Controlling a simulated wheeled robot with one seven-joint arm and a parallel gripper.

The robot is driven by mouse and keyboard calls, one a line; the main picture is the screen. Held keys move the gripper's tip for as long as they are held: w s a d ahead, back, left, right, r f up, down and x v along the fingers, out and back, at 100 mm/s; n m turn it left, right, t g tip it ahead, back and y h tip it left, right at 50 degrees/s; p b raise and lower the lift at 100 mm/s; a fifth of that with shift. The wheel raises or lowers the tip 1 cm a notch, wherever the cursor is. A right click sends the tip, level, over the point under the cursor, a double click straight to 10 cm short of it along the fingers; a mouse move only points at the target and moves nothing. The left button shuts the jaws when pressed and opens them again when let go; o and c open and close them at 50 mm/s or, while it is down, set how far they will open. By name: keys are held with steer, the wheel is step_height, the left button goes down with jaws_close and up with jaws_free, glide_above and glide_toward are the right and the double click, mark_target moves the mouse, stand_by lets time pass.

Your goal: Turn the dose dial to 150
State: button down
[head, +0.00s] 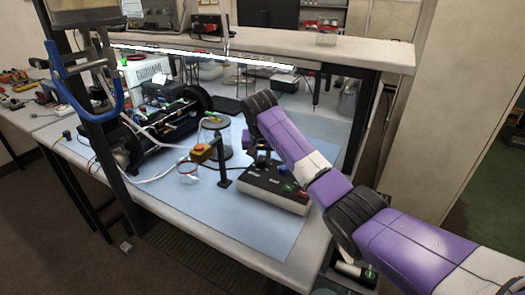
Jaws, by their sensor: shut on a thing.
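A black and white control box (275,190) sits on the blue mat at the front right of the bench. Its top has a green control (289,187) and a small red control (303,194). My purple arm reaches in from the lower right, and my gripper (260,163) points down at the back left of the box top. It is shut on what appears to be the dose dial, which the gripper hides. The dial's marks and setting are too small to read.
A black machine with a cylinder (170,125) and loose cables fills the left. The blue mat (262,230) is clear in front of the box. A shelf (345,52) runs behind.

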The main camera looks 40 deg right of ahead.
steer(key=m, duration=0.2)
steer(key=m+g+h+p, duration=0.1)
steer(key=m, duration=0.1)
steer(key=shift+w+m+g, duration=0.1)
steer(key=shift+m+g, duration=0.2)
steer(key=shift+m, duration=0.1)
stand_by(0.5)
steer(key=c, duration=1.2)
jaws_free()
steer(key=shift+o, duration=0.2)
steer(key=w+v, duration=0.1)
steer(key=v, duration=0.6)
steer(key=shift+s+a+r+b, duration=0.2)
steer(key=shift+s+r+b, duration=0.2)
steer(key=shift+s+b, duration=0.05)
steer(key=shift+s+f, duration=0.1)
